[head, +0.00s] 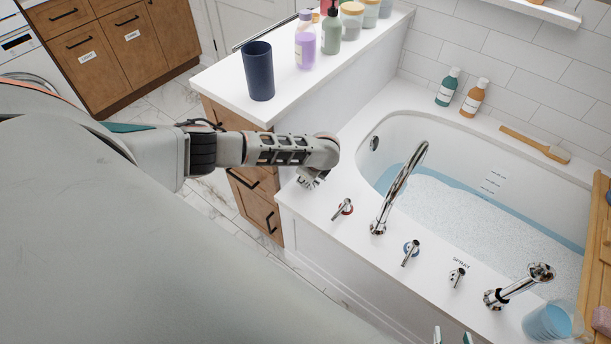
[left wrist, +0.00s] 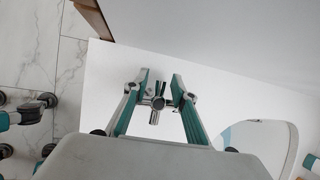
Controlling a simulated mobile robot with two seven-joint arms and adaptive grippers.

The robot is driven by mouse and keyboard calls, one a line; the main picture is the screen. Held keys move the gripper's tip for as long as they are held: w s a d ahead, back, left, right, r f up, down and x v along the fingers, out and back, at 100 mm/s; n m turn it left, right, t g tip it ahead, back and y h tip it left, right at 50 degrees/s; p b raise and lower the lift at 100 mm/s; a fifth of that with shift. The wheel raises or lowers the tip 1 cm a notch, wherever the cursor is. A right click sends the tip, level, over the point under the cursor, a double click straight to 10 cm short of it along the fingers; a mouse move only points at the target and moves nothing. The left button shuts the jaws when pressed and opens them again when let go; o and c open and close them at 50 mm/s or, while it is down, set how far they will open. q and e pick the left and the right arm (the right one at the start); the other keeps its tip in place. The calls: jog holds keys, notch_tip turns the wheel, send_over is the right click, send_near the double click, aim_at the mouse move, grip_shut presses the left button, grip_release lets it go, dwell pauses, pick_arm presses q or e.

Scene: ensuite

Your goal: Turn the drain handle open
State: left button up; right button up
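In the left wrist view, a small chrome handle (left wrist: 156,105) with a round hub stands on the white tub deck. The teal-lined fingers of my left gripper (left wrist: 159,82) are apart on either side of it, and I cannot make out contact. In the head view my left gripper (head: 312,181) points down at the deck's near left corner, and the wrist hides most of this spot. The handle bears no readable label. My right gripper (head: 452,338) shows only as two separated teal fingertips at the bottom edge, with nothing seen between them.
A tall chrome faucet (head: 388,200) stands right of my left gripper, between a red-marked knob (head: 343,209) and a blue-marked knob (head: 410,252). Farther right are the spray knob (head: 457,277), a hand shower (head: 515,288) and a blue cup (head: 547,322). The counter (head: 228,90) holds bottles.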

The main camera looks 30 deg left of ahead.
pick_arm(q)
grip_shut()
